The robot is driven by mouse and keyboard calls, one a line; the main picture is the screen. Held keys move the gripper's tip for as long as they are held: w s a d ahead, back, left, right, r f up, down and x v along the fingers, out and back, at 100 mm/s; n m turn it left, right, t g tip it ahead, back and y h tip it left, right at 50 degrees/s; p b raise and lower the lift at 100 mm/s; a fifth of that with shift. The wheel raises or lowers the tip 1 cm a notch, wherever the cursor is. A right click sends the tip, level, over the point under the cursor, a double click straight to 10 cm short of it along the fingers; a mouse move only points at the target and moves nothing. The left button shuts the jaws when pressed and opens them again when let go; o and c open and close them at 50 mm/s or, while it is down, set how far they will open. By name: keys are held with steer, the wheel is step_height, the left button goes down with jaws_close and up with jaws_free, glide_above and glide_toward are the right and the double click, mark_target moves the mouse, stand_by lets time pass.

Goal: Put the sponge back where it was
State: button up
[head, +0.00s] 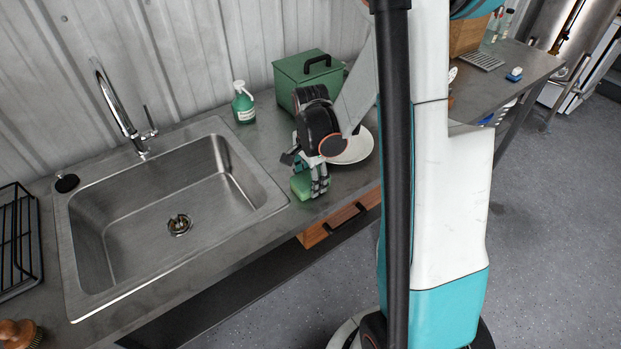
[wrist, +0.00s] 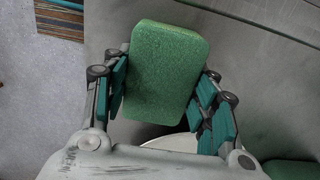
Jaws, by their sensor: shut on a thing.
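The green sponge (head: 301,188) is at the counter just right of the sink (head: 268,205). My gripper (head: 312,181) points down over it, with its fingers around it. In the wrist view the sponge (wrist: 166,65) is a rounded green block between the teal finger pads of my gripper (wrist: 165,88), and the gripper is shut on it. The sponge is tilted a little in that view. I cannot tell whether its underside touches the counter.
A white plate (head: 357,148) lies right of my gripper, partly hidden by my arm. A green soap bottle (head: 243,104) and a green box (head: 306,72) stand at the wall. A black rack (head: 16,240) and a brush (head: 20,334) are at the left.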

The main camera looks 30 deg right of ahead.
steer(key=o, duration=1)
steer(key=shift+r, duration=0.1)
step_height(320, 180, up, 12)
steer(key=p, duration=0.4)
